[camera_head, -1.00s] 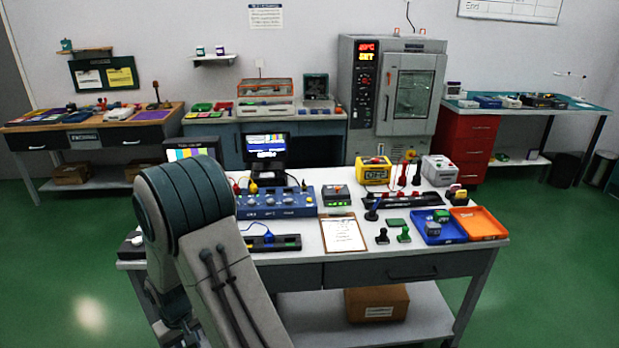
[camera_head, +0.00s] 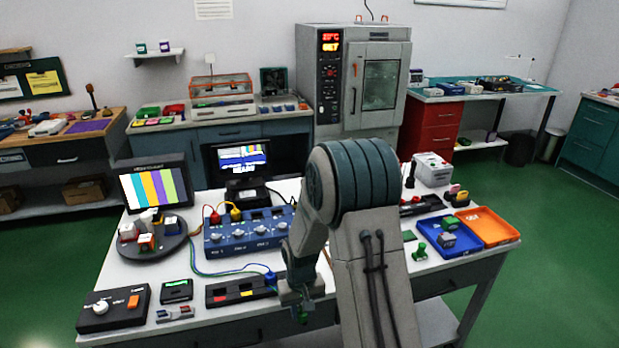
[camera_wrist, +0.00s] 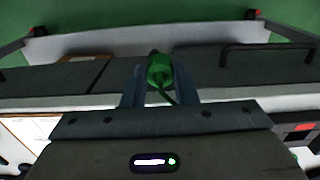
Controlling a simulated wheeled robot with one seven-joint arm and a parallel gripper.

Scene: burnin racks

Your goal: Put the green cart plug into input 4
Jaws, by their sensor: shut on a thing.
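My gripper (camera_head: 300,293) hangs low at the front edge of the white bench (camera_head: 215,333) in the head view. In the wrist view the fingers (camera_wrist: 160,85) are shut on a green plug (camera_wrist: 160,70) with a thin green cable. A bit of green (camera_head: 303,317) shows below the gripper in the head view. A black strip (camera_head: 240,290) with red and yellow parts lies left of the gripper, a blue plug (camera_head: 270,278) at its right end. A blue unit (camera_head: 250,236) with knobs and red and yellow plugs stands behind. I cannot read which input is 4.
A round stand (camera_head: 155,240), a black switch box (camera_head: 113,308) and a small dark device (camera_head: 176,291) stand at left. A green object (camera_head: 419,252), a blue tray (camera_head: 450,235) and an orange tray (camera_head: 487,228) are at right. My arm hides the bench's middle.

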